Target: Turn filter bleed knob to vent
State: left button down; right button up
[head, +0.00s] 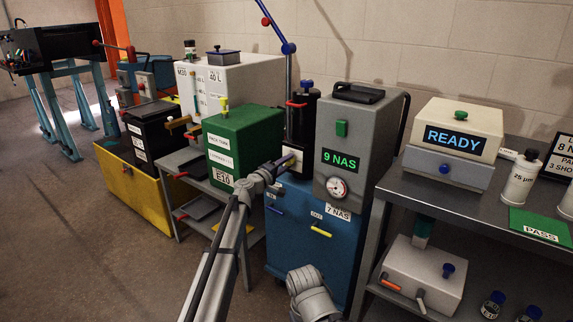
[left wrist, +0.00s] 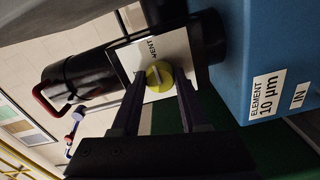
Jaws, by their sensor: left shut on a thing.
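The filter bleed knob (left wrist: 159,75) is a round yellow knob with a pale bar across its face. It sits on a white plate (left wrist: 122,61) whose visible lettering reads "VENT", partly covered. My left gripper (left wrist: 160,82) is shut on the knob, one finger on each side. In the head view my left gripper (head: 284,160) reaches the black filter (head: 302,118) beside the grey unit, and the knob is hidden or too small to make out there. My right gripper is not in view.
The grey unit (head: 358,130) reading "9 NAS" stands close on the right, over a blue cart (head: 305,250). A green box (head: 240,135) stands close on the left. A metal bench (head: 420,190) with a "READY" box (head: 458,125) is further right. Open floor lies at lower left.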

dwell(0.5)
pick_arm(q)
jog(key=shift+c, duration=2.1)
grip_release()
jog(key=shift+s, duration=0.1)
jog(key=v, duration=0.7)
jog(key=shift+s+a, duration=0.25)
